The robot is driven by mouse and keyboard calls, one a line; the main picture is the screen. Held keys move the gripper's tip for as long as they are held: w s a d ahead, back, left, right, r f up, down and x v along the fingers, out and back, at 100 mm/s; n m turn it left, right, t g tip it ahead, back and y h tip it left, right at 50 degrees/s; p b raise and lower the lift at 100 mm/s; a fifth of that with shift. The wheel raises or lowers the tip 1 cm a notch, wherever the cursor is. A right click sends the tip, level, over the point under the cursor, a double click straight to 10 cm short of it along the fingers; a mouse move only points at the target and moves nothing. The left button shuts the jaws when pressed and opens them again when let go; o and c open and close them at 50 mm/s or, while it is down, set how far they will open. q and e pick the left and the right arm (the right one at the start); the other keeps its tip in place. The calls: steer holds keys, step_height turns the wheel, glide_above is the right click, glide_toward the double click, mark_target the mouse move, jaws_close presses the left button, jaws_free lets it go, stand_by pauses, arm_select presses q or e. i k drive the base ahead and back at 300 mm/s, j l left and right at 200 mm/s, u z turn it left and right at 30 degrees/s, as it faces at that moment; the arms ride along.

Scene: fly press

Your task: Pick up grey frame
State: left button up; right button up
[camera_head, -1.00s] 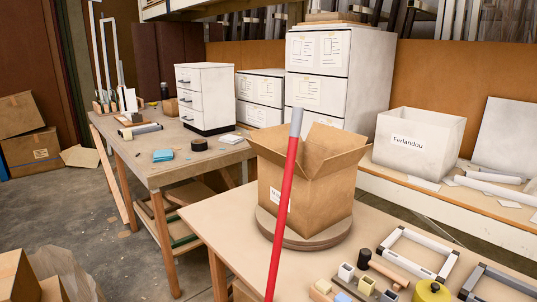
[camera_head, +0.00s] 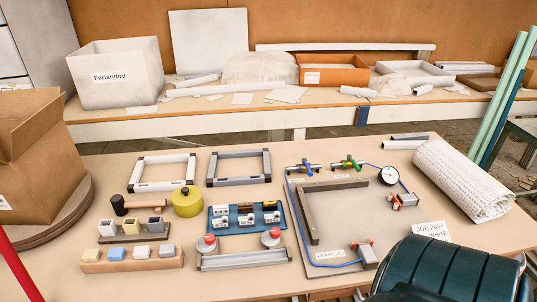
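The grey frame (camera_head: 240,181) lies flat on the near table, a little left of the middle of the camera_head view. It is a rectangle of grey bars around an open centre, with darker parts at its corners. A similar white frame (camera_head: 163,158) lies just to its left. Nothing covers the grey frame. Neither of my grippers shows in this view.
A yellow pot (camera_head: 187,203) and a blue tray (camera_head: 246,228) of small parts sit in front of the frames. A cardboard box (camera_head: 38,165) stands left. A board with an angle bar and gauge (camera_head: 389,175) lies right. A dark green ribbed object (camera_head: 455,270) fills the lower right.

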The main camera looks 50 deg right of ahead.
mark_target(260, 179)
steer(key=z, duration=1.25)
steer(key=k, duration=0.05)
